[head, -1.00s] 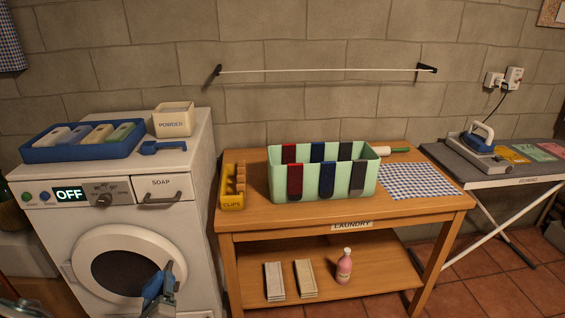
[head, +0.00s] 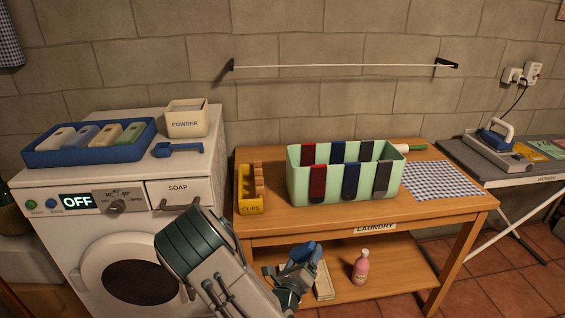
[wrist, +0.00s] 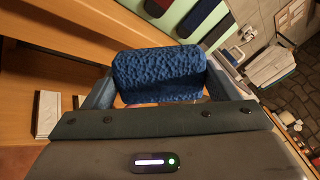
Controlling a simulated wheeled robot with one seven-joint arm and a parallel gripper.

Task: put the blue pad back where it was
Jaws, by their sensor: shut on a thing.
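The blue pad (wrist: 158,75), a thick block with a bumpy surface, is held between the two fingers of my gripper (wrist: 157,88) in the wrist view. My gripper (head: 292,270) is in front of the table's lower shelf in the head view, below the tabletop. A bright blue patch at its end there seems to be the pad, partly covered by the fingers. My arm and gripper hide the shelf's left part. Pale blocks also show in the wrist view (wrist: 47,115).
The wooden table (head: 440,215) carries a mint bin (head: 300,186) with red, blue and grey strips over its rim, a yellow clips box (head: 249,208) and a checked cloth (head: 440,182). A pink bottle (head: 361,268) stands on the shelf. A blue tray (head: 90,156) sits on the washer.

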